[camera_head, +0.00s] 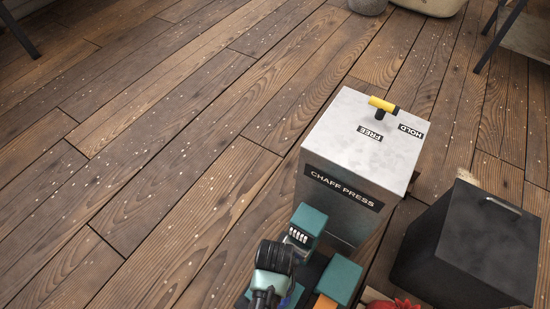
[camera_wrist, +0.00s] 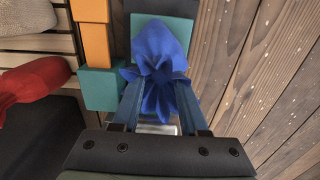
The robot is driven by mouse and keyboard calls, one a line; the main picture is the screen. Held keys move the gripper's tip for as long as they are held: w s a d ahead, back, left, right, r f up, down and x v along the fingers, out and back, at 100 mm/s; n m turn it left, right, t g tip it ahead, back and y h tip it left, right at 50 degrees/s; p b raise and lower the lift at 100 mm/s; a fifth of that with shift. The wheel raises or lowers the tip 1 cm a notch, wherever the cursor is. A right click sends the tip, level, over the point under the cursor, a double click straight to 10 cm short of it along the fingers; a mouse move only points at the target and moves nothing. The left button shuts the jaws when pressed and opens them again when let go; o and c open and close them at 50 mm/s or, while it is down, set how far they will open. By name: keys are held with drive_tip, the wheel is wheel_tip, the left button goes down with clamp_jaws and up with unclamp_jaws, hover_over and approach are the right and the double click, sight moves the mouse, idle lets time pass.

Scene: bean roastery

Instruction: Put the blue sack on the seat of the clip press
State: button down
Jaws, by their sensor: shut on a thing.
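The blue sack (camera_wrist: 162,45) is in the wrist view, its gathered neck between the fingers of my gripper (camera_wrist: 160,80). My gripper is shut on it. Behind the sack is a teal pad on a dark body, which seems to be the clip press (camera_wrist: 193,22); whether the sack touches it I cannot tell. In the head view, teal blocks (camera_head: 341,278) and an orange part (camera_head: 325,301) show at the bottom, beside my arm.
The grey chaff press (camera_head: 340,150) with a yellow lever (camera_head: 382,104) stands just beyond. A dark box (camera_head: 470,240) stands at right. A red sack (camera_wrist: 35,90) lies left in the wrist view, near pale slats. Plank floor (camera_head: 150,180) at left is clear.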

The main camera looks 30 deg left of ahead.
drive_tip(key=shift+w, duration=0.1)
drive_tip(key=shift+c, duration=2.2)
unclamp_jaws()
drive_tip(key=shift+f, duration=0.15)
wheel_tip(320, 180, up, 12)
drive_tip(key=p, duration=0.7)
